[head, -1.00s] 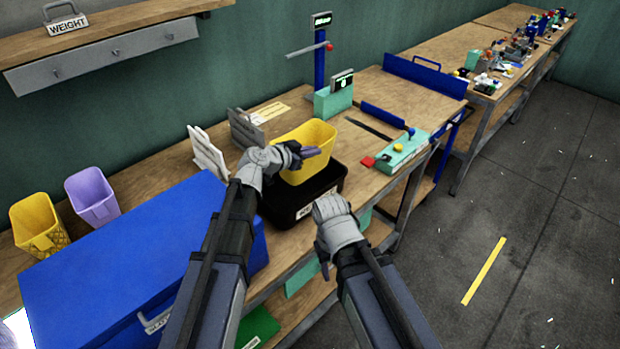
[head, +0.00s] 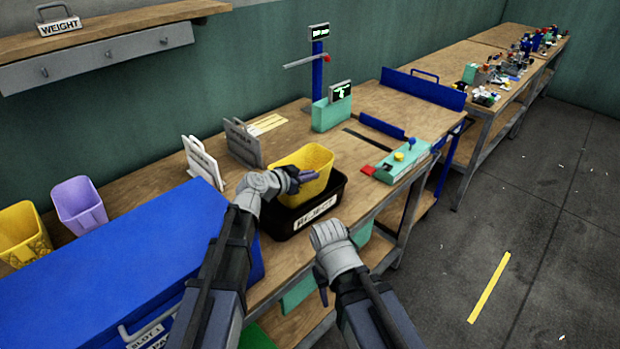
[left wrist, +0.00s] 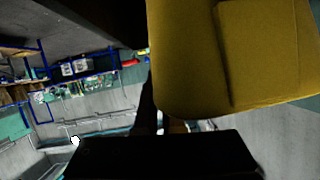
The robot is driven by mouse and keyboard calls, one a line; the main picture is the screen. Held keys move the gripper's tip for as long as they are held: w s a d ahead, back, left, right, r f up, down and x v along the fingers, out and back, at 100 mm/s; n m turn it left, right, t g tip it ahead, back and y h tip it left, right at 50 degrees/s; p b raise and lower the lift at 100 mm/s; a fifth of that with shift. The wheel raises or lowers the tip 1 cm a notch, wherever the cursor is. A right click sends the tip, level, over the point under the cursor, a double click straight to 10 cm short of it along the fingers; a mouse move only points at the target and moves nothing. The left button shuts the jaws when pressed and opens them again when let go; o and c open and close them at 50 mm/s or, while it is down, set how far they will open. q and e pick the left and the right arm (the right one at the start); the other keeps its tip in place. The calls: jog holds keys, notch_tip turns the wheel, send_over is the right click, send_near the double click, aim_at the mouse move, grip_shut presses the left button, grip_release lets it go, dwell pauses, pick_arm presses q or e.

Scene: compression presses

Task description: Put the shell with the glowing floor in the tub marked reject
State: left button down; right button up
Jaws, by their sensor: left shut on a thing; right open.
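A yellow shell (head: 303,160) is gripped at its near side by my left gripper (head: 297,180). The shell is upright over the black tub marked REJECT (head: 317,216). Its lower part seems to be within the tub's rim, but I cannot tell whether it touches the bottom. The shell's floor is hidden, so no glow shows. In the left wrist view the yellow shell (left wrist: 190,65) fills the upper right. My right gripper (head: 323,290) is open and empty, low in front of the bench.
A purple shell (head: 80,206) and another yellow shell (head: 20,234) stand at the left behind a big blue box (head: 130,260). Sign holders (head: 203,162) stand behind the tub. A teal device with a red pad (head: 400,162) is to the right.

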pick_arm(q)
jog(key=shift+f, duration=0.1)
jog(key=shift+f+b, duration=0.5)
jog(key=shift+b, duration=0.15)
jog(key=c, duration=1)
grip_release()
jog(key=shift+r, duration=0.1)
jog(key=shift+r+p, duration=0.5)
jog(key=shift+p, duration=0.15)
jog(key=p+v, duration=0.2)
jog(key=v, duration=0.5)
jog(key=shift+s+a+r+p, duration=0.15)
jog(key=shift+s+p, duration=0.05)
jog(key=shift+p, duration=0.2)
